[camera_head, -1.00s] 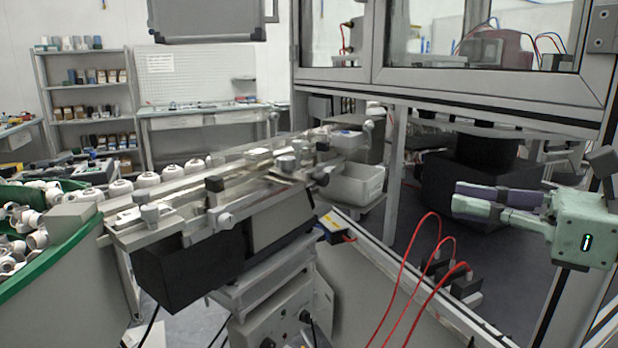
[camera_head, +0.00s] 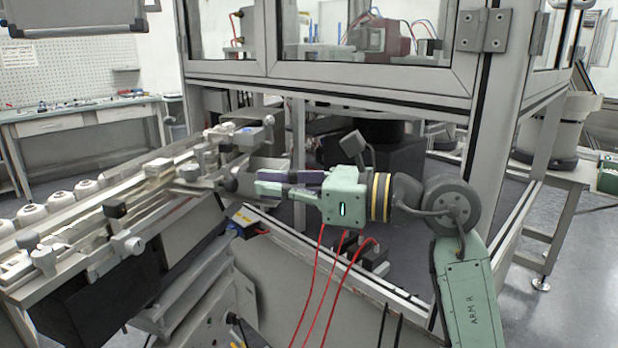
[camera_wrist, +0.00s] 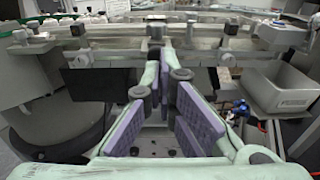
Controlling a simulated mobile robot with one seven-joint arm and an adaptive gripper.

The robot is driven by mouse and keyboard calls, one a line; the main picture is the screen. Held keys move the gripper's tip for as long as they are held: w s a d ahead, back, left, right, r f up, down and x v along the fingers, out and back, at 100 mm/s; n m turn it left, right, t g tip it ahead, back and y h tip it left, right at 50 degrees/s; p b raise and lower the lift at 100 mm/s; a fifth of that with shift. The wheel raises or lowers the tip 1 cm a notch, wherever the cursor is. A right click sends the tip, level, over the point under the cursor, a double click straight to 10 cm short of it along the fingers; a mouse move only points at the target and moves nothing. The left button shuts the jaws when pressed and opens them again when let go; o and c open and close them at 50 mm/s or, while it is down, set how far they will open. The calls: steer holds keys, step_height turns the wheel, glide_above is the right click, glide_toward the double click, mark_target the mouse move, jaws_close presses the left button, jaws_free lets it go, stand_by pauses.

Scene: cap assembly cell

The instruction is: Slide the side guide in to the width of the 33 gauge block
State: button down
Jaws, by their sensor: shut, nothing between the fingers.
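The side guide (camera_head: 165,211) looks like the long pale metal rail along the near side of the track. Round clamp knobs (camera_head: 128,244) sit on its near side. In the wrist view the rail (camera_wrist: 100,56) runs across the picture ahead of my fingers. My gripper (camera_head: 257,182) is shut and empty, its purple-padded fingers pointing left at the far part of the track. In the wrist view the fingertips (camera_wrist: 166,62) reach up to the rail's near side; I cannot tell whether they touch it. I cannot pick out the 33 gauge block; no number is readable.
White caps (camera_head: 58,198) stand in a row behind the track. A grey bin (camera_wrist: 280,88) is right of the fingers in the wrist view. The cabinet frame (camera_head: 400,92) stands behind my arm. Red cables (camera_head: 318,272) hang below it.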

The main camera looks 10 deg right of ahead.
mark_target(236, 183)
steer(key=x, duration=0.3)
steer(key=shift+p, duration=0.4)
steer(key=shift+w, duration=0.1)
steer(key=shift+a, duration=0.1)
steer(key=shift+w+a+f+b, duration=0.1)
steer(key=shift+a+f+b, duration=0.1)
steer(key=shift+b, duration=0.15)
steer(key=shift+w+a+b, duration=0.3)
steer(key=shift+a+b, duration=0.3)
steer(key=shift+r, duration=0.15)
